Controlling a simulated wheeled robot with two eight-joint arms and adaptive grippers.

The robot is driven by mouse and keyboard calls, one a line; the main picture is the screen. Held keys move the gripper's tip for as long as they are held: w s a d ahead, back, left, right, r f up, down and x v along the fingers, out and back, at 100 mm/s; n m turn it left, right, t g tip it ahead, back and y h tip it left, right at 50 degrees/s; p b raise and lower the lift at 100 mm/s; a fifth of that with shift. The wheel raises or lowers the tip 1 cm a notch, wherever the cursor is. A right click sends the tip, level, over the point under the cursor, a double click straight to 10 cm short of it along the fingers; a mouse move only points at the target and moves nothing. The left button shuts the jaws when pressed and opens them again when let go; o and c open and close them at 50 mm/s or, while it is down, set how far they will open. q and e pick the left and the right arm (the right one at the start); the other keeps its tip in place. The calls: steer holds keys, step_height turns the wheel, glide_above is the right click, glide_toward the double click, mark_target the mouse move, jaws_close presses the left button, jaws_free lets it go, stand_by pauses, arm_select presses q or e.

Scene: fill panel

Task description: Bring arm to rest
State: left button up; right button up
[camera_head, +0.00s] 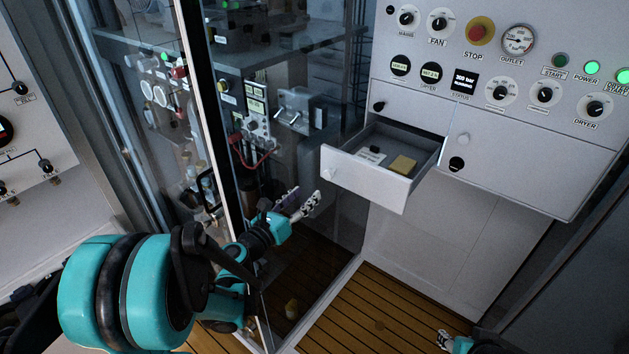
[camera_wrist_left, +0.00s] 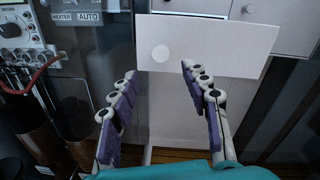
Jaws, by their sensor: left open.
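My left arm (camera_head: 140,290) comes in from the lower left, teal and black. Its gripper (camera_head: 303,204) is open and empty, below and to the left of the pulled-out drawer (camera_head: 365,178). In the left wrist view, the purple-padded fingers (camera_wrist_left: 158,72) are spread, with the white drawer front (camera_wrist_left: 215,45) beyond them. I cannot see the fingers touching it. My right gripper (camera_head: 444,341) shows only as a small tip at the bottom edge; its opening is unclear.
The drawer holds a yellow block (camera_head: 403,165) and a white label or card (camera_head: 370,158). The control panel (camera_head: 505,130) with knobs, gauge and red stop button stands above. A glass-walled cabinet frame (camera_head: 212,130) is close to my left arm. Wooden floor (camera_head: 385,310) is open below.

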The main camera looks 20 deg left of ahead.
arm_select(q)
steer(key=s+d+f+m+g, duration=0.3)
steer(key=s+d+m+g, duration=0.5)
steer(key=m, duration=1.1)
steer(key=s+a+f+m+g+y, duration=0.2)
steer(key=s+m+y, duration=0.3)
steer(key=s+m, duration=1.1)
steer(key=shift+a+f+m, duration=0.3)
steer(key=shift+a+f, duration=0.25)
steer(key=shift+f, duration=0.15)
